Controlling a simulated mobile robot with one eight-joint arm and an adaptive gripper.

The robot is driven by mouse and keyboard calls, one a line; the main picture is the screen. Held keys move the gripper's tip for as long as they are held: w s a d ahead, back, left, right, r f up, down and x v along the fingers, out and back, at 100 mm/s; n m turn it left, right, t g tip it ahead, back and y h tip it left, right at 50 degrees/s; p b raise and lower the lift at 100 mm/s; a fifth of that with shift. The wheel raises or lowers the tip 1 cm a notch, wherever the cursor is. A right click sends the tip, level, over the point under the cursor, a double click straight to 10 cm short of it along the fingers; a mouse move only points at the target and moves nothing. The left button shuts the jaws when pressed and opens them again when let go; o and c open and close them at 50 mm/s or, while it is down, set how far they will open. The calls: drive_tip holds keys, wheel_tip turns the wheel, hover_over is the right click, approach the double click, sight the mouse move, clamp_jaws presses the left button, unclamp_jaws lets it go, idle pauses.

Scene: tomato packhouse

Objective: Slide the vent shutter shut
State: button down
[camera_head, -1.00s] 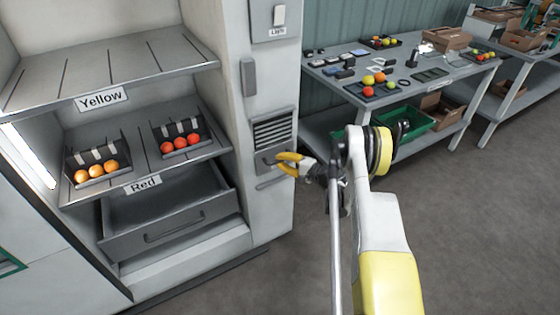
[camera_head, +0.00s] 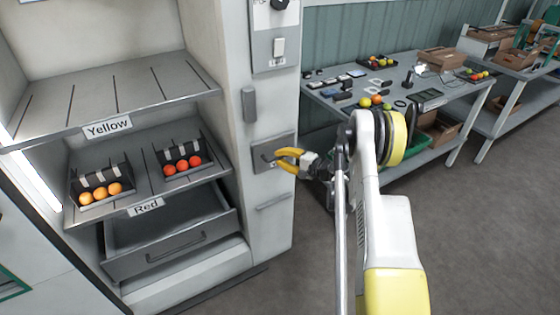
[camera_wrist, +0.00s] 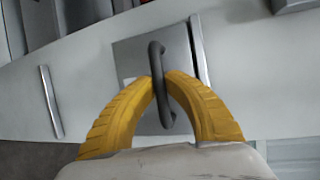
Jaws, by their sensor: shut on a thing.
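The vent shutter (camera_head: 286,144) is a grey plate on the narrow white cabinet front, right of the shelves. It covers the place of the slatted vent, and no slats show in the head view. Its dark bar handle (camera_wrist: 154,60) stands out from the plate (camera_wrist: 130,62) in the wrist view. My gripper (camera_head: 278,157) has yellow fingers shut on this handle; in the wrist view the fingertips (camera_wrist: 164,88) meet around the bar. A thin dark line runs along the plate's right edge in the wrist view. My fingers hide part of the plate.
A switch plate (camera_head: 262,50) is above the shutter and a dark grip (camera_head: 249,105) is to its upper left. A slim ledge (camera_head: 273,201) is below. An open drawer (camera_head: 165,248) juts out at lower left. A workbench (camera_head: 415,86) stands to the right.

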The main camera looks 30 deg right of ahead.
drive_tip(key=shift+w+r, duration=0.1)
drive_tip(key=shift+r, duration=0.2)
drive_tip(key=c, duration=1.4)
unclamp_jaws()
drive_tip(key=shift+s, duration=0.2)
drive_tip(key=v, duration=1.1)
drive_tip(key=shift+s+d, duration=0.2)
drive_tip(key=shift+s, duration=0.15)
